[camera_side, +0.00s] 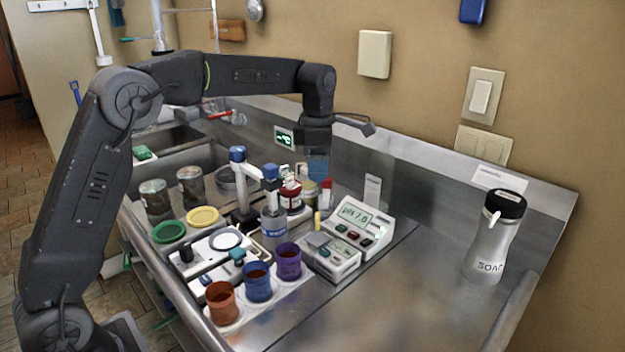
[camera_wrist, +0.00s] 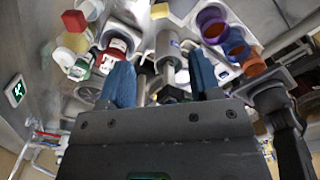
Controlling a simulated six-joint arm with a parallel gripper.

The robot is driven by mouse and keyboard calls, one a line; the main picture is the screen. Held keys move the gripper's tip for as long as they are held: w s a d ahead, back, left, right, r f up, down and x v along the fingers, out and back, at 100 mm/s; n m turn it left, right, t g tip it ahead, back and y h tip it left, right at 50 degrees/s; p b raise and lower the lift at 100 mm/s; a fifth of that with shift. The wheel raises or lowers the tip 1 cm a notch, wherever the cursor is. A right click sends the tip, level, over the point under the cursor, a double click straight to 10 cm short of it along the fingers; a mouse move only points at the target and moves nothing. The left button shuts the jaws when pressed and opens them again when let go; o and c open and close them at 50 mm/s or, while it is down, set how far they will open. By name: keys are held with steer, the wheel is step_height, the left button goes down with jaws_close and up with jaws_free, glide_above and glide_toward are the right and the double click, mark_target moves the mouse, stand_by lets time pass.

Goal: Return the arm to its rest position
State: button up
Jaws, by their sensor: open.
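My gripper (camera_side: 318,170) hangs from the bent arm above the back of the steel bench, fingers pointing down. In the wrist view its two blue fingers (camera_wrist: 162,85) stand apart with no object held between them. Bottles with red and green labels (camera_wrist: 105,55) lie beyond the left finger in that view. A grey post with a blue top (camera_side: 271,195) stands left of my gripper in the side view. I cannot tell the exact gap between the fingertips and the bottles below.
Orange (camera_side: 221,302), blue (camera_side: 257,283) and purple (camera_side: 288,262) buckets stand in a row at the front. A pH meter (camera_side: 355,228) sits right of them. A soap bottle (camera_side: 497,238) stands far right. Bare steel (camera_side: 420,285) lies between meter and soap.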

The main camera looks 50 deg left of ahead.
steer(key=s+d+r+m+t, duration=0.1)
steer(key=s+r+m, duration=0.2)
steer(key=s+m, duration=0.4)
steer(key=s+d+r+m+t, duration=0.1)
steer(key=s+r+m+t, duration=0.15)
steer(key=s+m, duration=0.45)
steer(key=s+f+m+t, duration=0.1)
steer(key=s+f+m, duration=0.1)
steer(key=s+m, duration=0.4)
steer(key=s+d+f+m+t, duration=0.1)
steer(key=s+f+m, duration=0.2)
steer(key=s+m, duration=0.4)
steer(key=s, duration=0.3)
steer(key=shift+d, duration=0.25)
steer(key=shift+c, duration=0.3)
